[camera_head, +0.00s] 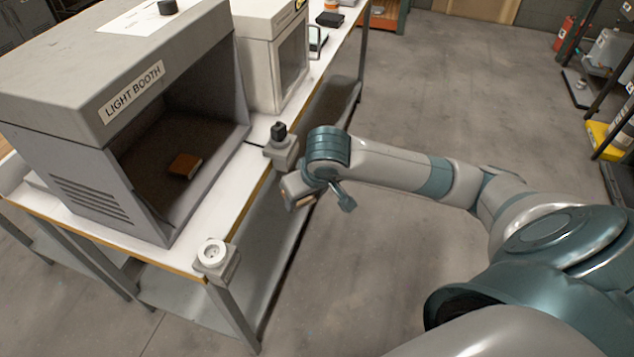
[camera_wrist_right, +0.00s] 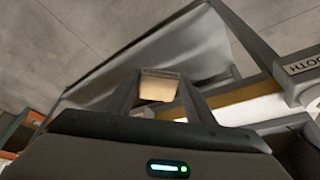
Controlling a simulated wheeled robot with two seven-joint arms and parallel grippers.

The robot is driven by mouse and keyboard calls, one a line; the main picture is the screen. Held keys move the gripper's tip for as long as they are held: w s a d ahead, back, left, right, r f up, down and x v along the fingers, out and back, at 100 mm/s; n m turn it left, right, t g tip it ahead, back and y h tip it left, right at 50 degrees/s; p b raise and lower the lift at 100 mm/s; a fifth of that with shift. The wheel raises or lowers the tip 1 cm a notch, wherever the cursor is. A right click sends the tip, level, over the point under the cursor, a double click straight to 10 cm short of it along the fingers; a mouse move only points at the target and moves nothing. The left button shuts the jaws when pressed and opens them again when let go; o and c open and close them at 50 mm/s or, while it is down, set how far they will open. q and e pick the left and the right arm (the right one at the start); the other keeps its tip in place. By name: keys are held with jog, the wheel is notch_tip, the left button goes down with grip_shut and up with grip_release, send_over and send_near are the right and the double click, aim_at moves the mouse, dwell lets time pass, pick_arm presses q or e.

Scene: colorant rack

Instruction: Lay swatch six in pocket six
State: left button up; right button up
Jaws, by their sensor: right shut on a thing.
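My right gripper (camera_head: 300,196) is in the air just off the table's right edge, beside the light booth. In the right wrist view, my right gripper (camera_wrist_right: 158,80) is shut on a small cream-tan swatch (camera_wrist_right: 159,90) between its two fingers. No number can be read on the swatch. In the head view only a small tan bit of it shows at the fingertips. A brown-orange block (camera_head: 185,165) lies on the floor of the light booth (camera_head: 70,75). No numbered pocket can be made out. My left gripper is not in view.
The white table (camera_head: 110,232) has a grey fixture with a white ring (camera_head: 213,253) at its near corner and one with a black knob (camera_head: 279,141) on its right edge. A pale cabinet (camera_head: 262,55) stands behind the booth. The floor right of the table is open.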

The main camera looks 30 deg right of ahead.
jog(key=a, duration=0.7)
jog(key=shift+a+n, duration=0.3)
